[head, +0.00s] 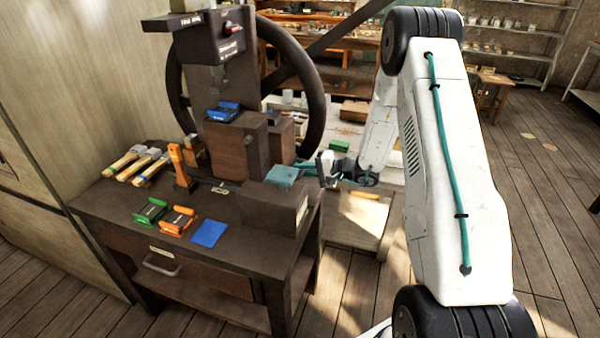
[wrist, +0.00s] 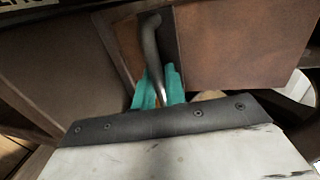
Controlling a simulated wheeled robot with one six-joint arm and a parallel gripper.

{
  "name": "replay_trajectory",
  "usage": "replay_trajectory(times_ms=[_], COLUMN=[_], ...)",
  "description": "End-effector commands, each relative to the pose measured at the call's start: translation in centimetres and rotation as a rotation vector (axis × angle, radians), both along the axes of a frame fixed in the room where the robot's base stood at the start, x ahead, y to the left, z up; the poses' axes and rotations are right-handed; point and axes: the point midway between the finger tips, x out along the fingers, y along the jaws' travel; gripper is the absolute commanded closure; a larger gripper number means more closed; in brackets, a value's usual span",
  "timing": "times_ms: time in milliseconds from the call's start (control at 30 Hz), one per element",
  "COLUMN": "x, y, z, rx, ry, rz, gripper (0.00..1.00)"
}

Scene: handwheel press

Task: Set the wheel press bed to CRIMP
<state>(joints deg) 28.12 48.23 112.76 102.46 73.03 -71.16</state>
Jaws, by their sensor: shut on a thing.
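The wheel press (head: 232,150) stands on a dark workbench, with its large dark handwheel (head: 316,105) behind the column. A blue block (head: 224,112) sits in the press below the head. My gripper (head: 303,168) is at the right side of the press, near the bench's right edge. In the wrist view, its teal fingers (wrist: 160,88) are shut around the lower part of a dark bent handle (wrist: 152,45). The handle runs upward in front of brown press faces. In the head view this handle is hidden. I cannot read any bed setting.
Green (head: 150,213) and orange (head: 177,221) tools and a blue plate (head: 208,233) lie on the bench front. Wooden-handled tools (head: 137,163) lie at left, beside an orange upright piece (head: 179,166). A dark block (head: 272,207) stands at the right. Open floor lies right of my arm.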

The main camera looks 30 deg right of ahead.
Motion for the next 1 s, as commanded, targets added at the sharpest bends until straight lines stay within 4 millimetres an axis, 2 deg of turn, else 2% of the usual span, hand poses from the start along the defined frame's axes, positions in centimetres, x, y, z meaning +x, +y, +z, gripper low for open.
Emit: replay_trajectory(times_ms=[367,400,467,767,1000], x=[0.2,0.2,0.2,0.1,-2.1], y=[0.3,0.4,0.4,-0.3,-2.5], z=[0.0,0.0,0.0,0.0,0.7], rx=[0.000,0.000,0.000,-0.001,0.000], ry=[0.000,0.000,0.000,-0.001,0.000], rz=[0.002,0.003,0.003,-0.004,-0.007], gripper=[1.00,0.85,0.70,0.70,0.70])
